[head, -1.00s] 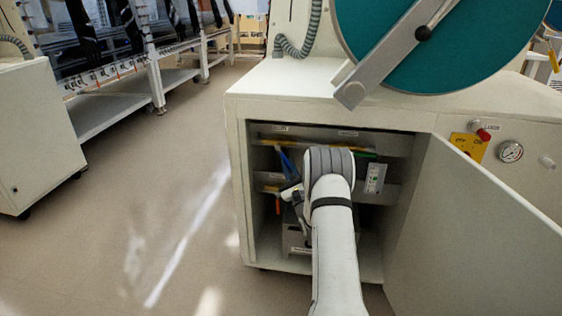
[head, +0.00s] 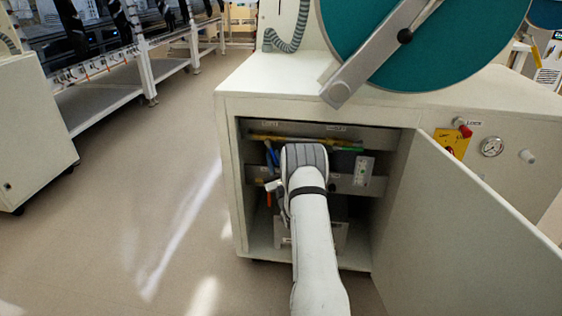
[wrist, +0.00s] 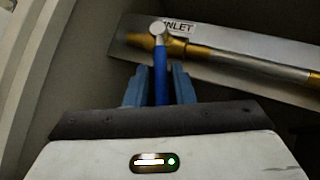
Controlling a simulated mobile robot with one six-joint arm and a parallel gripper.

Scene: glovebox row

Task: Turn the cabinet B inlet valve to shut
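The inlet valve has a blue lever handle (wrist: 160,84) and a pale round hub (wrist: 157,29) on a brass fitting, beside a label reading INLET (wrist: 179,26). The lever runs from the hub down towards me, steeply across the pipe (wrist: 250,66). My gripper (wrist: 159,70) has its two blue fingers on either side of the lever, with narrow gaps that look open. The lever's lower end is hidden behind the gripper body. In the head view a blue lever (head: 271,155) shows left of my wrist inside the open cabinet (head: 226,170); my fingers are mostly hidden there.
The cabinet door (head: 470,240) stands open to the right. A yellow pipe (head: 275,138) crosses the upper compartment, and a white box (head: 363,171) sits on the back rail. A teal round door (head: 390,60) is above. The floor at left is clear.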

